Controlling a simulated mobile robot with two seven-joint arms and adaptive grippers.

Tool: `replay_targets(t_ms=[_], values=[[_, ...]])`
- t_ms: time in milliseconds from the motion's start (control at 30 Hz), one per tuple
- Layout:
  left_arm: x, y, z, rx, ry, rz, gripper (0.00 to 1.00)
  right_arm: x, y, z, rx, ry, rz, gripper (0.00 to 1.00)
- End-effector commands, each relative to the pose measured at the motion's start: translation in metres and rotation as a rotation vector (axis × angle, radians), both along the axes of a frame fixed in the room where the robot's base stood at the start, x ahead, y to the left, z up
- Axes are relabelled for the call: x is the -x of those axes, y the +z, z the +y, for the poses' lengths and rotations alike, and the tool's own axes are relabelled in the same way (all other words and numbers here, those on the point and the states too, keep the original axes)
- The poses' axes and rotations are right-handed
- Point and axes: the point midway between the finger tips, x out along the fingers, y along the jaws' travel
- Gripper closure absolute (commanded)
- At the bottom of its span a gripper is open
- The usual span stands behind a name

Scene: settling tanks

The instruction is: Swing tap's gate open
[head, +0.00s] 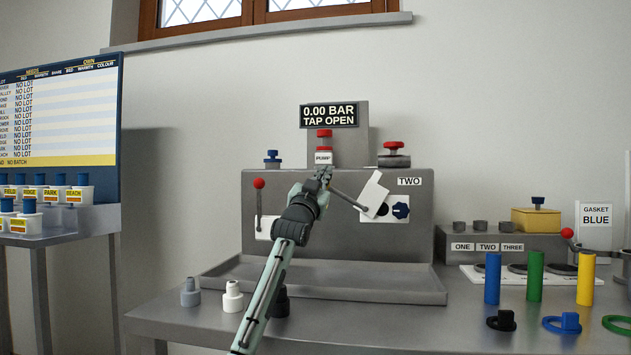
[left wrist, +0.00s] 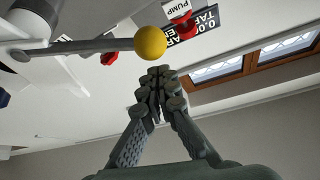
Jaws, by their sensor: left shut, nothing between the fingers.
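The left wrist view shows the rod (left wrist: 85,46) ending in a yellow ball (left wrist: 150,43). My left gripper (left wrist: 160,78) is shut and empty, its tips close to the ball; I cannot tell whether they touch. The ball is hidden in the head view. My right gripper is out of view.
A display (head: 329,115) reads 0.00 BAR, TAP OPEN. A red-balled lever (head: 259,205) stands on the panel's left. A shallow tray (head: 300,290) lies in front. Coloured cylinders (head: 535,276) and rings (head: 562,323) stand on the bench at right.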

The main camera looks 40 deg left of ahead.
Motion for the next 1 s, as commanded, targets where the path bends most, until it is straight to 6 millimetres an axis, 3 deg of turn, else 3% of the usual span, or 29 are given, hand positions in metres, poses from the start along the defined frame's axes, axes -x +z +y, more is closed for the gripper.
replay_targets(t_ms=[500, 533, 600, 800, 1000], values=[[-0.003, 0.028, -0.003, -0.001, -0.002, -0.004, 1.0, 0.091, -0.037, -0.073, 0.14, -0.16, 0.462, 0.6], [0.004, 0.014, -0.006, -0.003, -0.003, 0.0, 1.0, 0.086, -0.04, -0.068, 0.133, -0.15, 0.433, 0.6], [0.02, 0.005, -0.012, -0.006, -0.001, -0.001, 1.0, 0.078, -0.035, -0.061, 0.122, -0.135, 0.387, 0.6], [0.054, -0.013, -0.025, -0.004, -0.002, -0.001, 1.0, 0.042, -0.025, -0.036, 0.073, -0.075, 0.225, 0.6], [0.074, -0.023, -0.033, -0.001, -0.001, -0.001, 1.0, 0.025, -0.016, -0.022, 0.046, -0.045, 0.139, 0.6]])
